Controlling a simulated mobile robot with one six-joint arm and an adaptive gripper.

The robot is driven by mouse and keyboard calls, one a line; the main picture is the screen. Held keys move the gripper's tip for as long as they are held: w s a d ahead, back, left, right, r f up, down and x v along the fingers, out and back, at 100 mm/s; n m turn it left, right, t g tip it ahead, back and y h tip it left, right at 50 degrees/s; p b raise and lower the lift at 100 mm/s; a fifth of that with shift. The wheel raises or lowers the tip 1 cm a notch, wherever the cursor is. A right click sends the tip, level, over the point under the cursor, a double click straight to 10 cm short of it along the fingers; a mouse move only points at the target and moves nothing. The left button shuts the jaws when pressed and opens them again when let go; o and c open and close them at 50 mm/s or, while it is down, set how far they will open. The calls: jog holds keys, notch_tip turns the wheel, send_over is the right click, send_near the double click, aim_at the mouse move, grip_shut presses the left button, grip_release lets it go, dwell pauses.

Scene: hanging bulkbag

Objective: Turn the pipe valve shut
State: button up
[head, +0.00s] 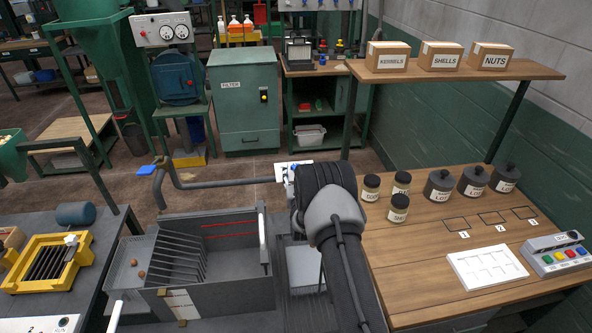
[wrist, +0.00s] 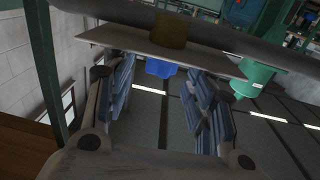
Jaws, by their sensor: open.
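A grey pipe (head: 235,182) runs above the grey tank and ends by my arm in the head view. A white plate (head: 284,172) with a small blue part (head: 291,168) sits at that end, partly hidden by my arm. My gripper (wrist: 162,82) is open, one finger on each side of the blue piece, with gaps visible. My gripper's fingers are hidden in the head view.
The grey tank (head: 215,275) with slats stands beneath the pipe. A wooden bench (head: 415,260) with jars, a white tray (head: 487,267) and a button box (head: 556,255) is at the right. Open floor (head: 235,165) lies behind the pipe.

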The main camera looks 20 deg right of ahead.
jog(key=shift+x, duration=1.6)
jog(key=shift+c, duration=0.5)
jog(key=c, duration=1)
